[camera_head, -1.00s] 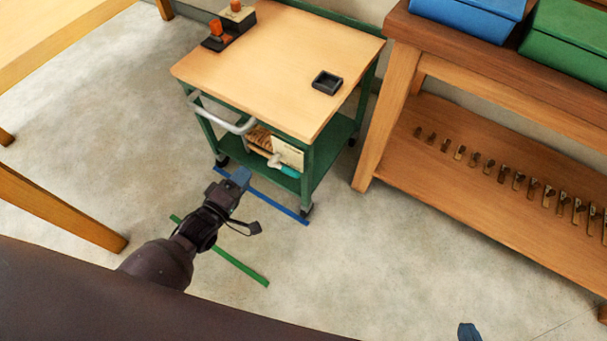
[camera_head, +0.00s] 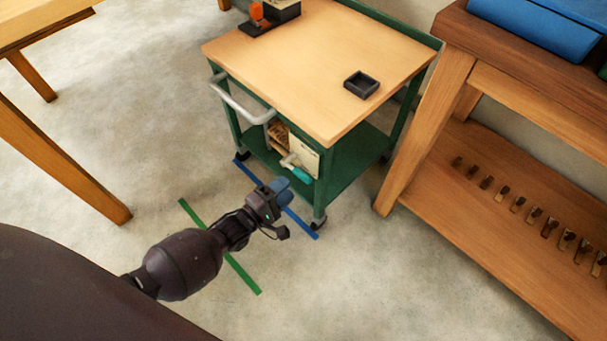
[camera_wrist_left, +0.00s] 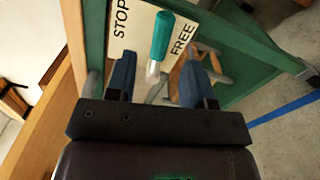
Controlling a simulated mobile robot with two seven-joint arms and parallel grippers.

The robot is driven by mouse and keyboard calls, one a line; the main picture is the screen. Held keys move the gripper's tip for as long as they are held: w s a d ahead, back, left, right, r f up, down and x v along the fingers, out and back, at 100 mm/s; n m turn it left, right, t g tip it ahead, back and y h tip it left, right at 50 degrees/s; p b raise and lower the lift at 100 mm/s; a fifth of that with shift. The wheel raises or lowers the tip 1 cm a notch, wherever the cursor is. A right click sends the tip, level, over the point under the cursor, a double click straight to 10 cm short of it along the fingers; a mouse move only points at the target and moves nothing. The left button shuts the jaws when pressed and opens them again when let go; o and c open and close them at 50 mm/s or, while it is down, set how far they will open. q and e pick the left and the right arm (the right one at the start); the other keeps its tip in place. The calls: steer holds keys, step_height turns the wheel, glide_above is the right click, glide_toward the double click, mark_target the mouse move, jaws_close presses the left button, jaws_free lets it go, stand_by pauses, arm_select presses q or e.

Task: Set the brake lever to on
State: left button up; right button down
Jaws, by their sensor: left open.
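The brake lever (camera_wrist_left: 160,42) has a teal grip on a pale metal arm. It is mounted before a cream plate (camera_wrist_left: 138,22) lettered STOP and FREE, at the end of the green cart. In the wrist view the grip points up between the two words. The lever's teal grip also shows in the head view (camera_head: 301,174). My left gripper (camera_head: 283,190) is open in front of the lever. In the wrist view its blue fingers (camera_wrist_left: 158,78) stand on either side of the lever, apart from it as far as I can tell. My right gripper is out of view.
The cart's wooden top (camera_head: 310,60) carries a small black tray (camera_head: 361,85), and a grey handle (camera_head: 240,103) juts from its end. A wooden bench (camera_head: 450,100) stands to the right. Blue (camera_head: 298,218) and green (camera_head: 220,248) floor stripes cross open floor.

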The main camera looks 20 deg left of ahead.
mark_target(302, 176)
arm_select(q)
steer(key=shift+b+x, duration=0.7)
steer(key=shift+x, duration=2.65)
steer(key=shift+f, duration=0.1)
jaws_close()
